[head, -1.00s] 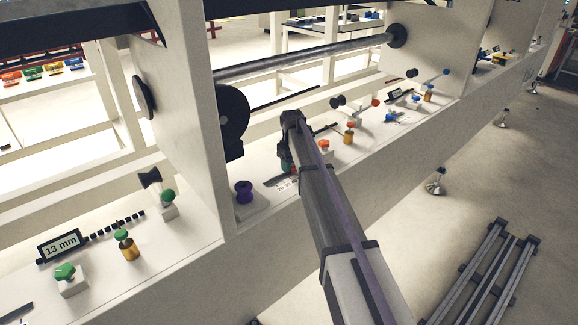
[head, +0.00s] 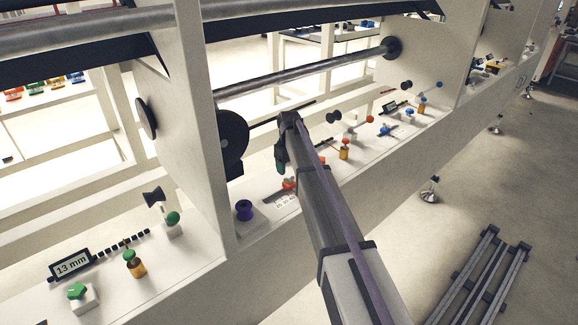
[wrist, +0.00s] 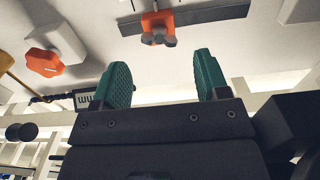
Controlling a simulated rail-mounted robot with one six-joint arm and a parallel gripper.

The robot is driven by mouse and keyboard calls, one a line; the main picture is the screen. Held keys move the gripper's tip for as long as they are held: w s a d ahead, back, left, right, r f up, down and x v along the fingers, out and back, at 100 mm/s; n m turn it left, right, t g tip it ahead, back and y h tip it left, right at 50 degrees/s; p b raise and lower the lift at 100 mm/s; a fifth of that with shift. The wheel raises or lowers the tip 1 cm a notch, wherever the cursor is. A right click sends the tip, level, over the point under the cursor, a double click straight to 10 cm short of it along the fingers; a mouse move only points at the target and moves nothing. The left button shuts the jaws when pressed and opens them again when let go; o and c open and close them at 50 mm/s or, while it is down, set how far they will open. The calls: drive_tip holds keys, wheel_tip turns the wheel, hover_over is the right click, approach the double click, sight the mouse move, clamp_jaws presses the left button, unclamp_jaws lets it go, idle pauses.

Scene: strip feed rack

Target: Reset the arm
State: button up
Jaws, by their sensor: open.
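My gripper (head: 281,160) is at the end of my arm, above the white shelf (head: 195,262) of the rack near its middle bay. The wrist view shows its two teal fingers (wrist: 163,80) spread apart with nothing between them. An orange clamp piece (wrist: 158,28) on a dark strip lies beyond the fingertips. In the head view the orange piece (head: 289,184) shows just below the gripper, apart from it. My arm hides part of the shelf behind it.
A purple spool-shaped knob (head: 244,210) stands left of my gripper. A black disc (head: 232,138) is on the upright panel. Green knobs and a 13 mm display (head: 71,264) are at left. An orange knob (wrist: 45,62) is near the left finger. A metal frame (head: 480,275) lies on the floor.

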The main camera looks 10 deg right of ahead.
wheel_tip(320, 180, up, 4)
drive_tip(key=shift+f+p, duration=0.25)
drive_tip(key=shift+p, duration=0.6)
drive_tip(key=shift+f, duration=0.15)
